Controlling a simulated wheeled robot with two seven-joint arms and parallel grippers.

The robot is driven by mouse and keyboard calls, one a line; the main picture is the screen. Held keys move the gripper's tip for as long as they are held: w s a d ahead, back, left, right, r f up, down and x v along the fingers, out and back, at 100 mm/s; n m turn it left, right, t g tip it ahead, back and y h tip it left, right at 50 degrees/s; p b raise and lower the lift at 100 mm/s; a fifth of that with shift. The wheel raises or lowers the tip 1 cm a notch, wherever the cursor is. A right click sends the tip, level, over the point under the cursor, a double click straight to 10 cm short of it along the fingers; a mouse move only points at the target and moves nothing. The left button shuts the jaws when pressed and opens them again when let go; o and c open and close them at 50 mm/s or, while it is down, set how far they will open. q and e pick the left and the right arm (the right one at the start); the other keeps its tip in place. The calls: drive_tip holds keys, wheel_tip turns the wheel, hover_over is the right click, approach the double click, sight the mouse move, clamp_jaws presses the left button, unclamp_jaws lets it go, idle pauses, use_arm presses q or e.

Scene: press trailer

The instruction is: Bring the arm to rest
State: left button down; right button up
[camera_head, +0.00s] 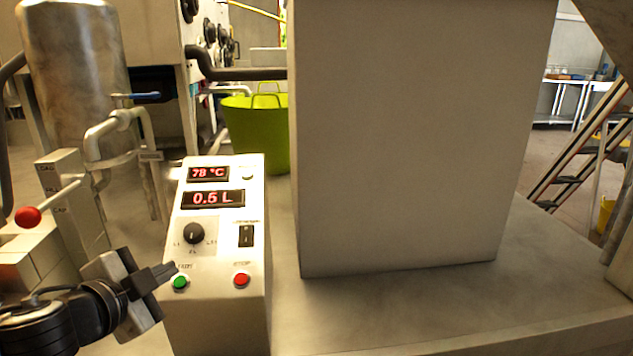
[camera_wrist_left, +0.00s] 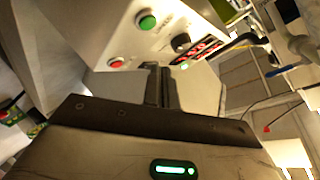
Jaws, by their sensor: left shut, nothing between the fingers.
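My left gripper (camera_head: 170,270) is at the lower left of the head view, shut and empty. Its fingertips are close to the green button (camera_head: 180,282) on a white control box (camera_head: 215,320); I cannot tell whether they touch. In the left wrist view the shut fingers (camera_wrist_left: 162,72) point toward the box, with the green button (camera_wrist_left: 147,20) above them and the red button (camera_wrist_left: 116,63) to the left. The box displays read 78 °C and 0.5 L. My right gripper is not in view.
A lever with a red ball knob (camera_head: 28,217) stands left of my gripper. A large pale block (camera_head: 410,130) rises right of the control box on a grey surface (camera_head: 400,310). Behind are a steel tank (camera_head: 75,80), a green tub (camera_head: 255,130) and a ladder (camera_head: 585,150).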

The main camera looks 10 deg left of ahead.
use_arm(q)
drive_tip(key=s+d+f+n+g+h, duration=0.1)
drive_tip(key=s+d+f+n, duration=0.4)
drive_tip(key=f, duration=0.6)
drive_tip(key=s+d+f+n+g+h+p, duration=0.1)
drive_tip(key=s+d+f+n, duration=0.4)
drive_tip(key=s+d+f, duration=0.5)
drive_tip(key=shift+s+d+f+g, duration=0.15)
drive_tip(key=shift+s+f+g, duration=0.4)
drive_tip(key=shift+f+g, duration=0.25)
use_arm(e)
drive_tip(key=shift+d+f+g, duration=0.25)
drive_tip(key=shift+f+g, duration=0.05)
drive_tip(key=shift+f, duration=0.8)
